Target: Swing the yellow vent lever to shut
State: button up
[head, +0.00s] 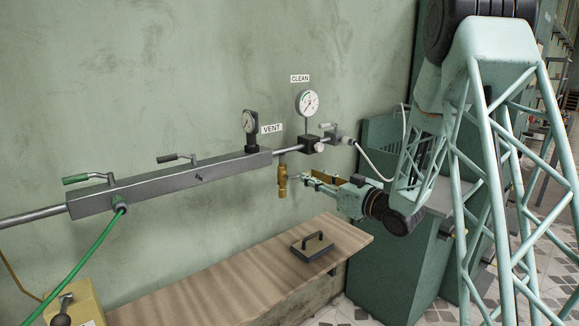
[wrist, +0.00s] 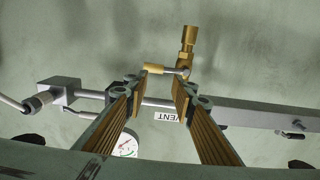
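The brass vent valve (head: 282,181) hangs below the right end of the grey pipe bar, near the VENT label (head: 272,128). In the wrist view, which is upside down, the valve body (wrist: 187,45) is at upper centre. Its lever (wrist: 156,68) has a yellow grip on a thin metal stem and lies sideways, pointing left from the valve. My gripper (wrist: 161,84) is open, with a finger on each side of the lever's span near the tips. Contact cannot be told. In the head view my gripper (head: 307,181) is just right of the valve, partly hiding the lever.
The bar (head: 170,183) carries a green-handled lever (head: 76,180) and a dark-handled one (head: 168,158). Gauges (head: 308,103) stand above the pipe. A wooden bench (head: 220,282) with a black-handled plate (head: 312,247) lies below. A green cabinet (head: 385,265) is at right.

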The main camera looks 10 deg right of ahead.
jog(key=shift+v, duration=1.15)
jog(key=shift+d+r, duration=0.1)
jog(key=shift+r, duration=0.15)
jog(key=s+d+r+m+g+h, duration=0.1)
jog(key=s+r+m+g+h, duration=0.3)
jog(key=s, duration=0.8)
jog(key=s+d+r+g+h, duration=0.2)
jog(key=s+r+h, duration=0.4)
jog(key=s, duration=0.5)
jog(key=s+a+f+g, duration=0.1)
jog(key=s+a+g, duration=0.1)
jog(key=s, duration=1)
jog(key=s+a+f+m+g, duration=0.1)
jog(key=s+a, duration=0.3)
jog(key=s, duration=0.9)
jog(key=s+a+f+g+y, duration=0.1)
jog(key=s+a+g, duration=0.1)
jog(key=s, duration=1)
jog(key=shift+s+a+m+g+p, duration=0.3)
jog(key=shift+a+m+g+p, duration=0.1)
jog(key=shift+a, duration=0.35)
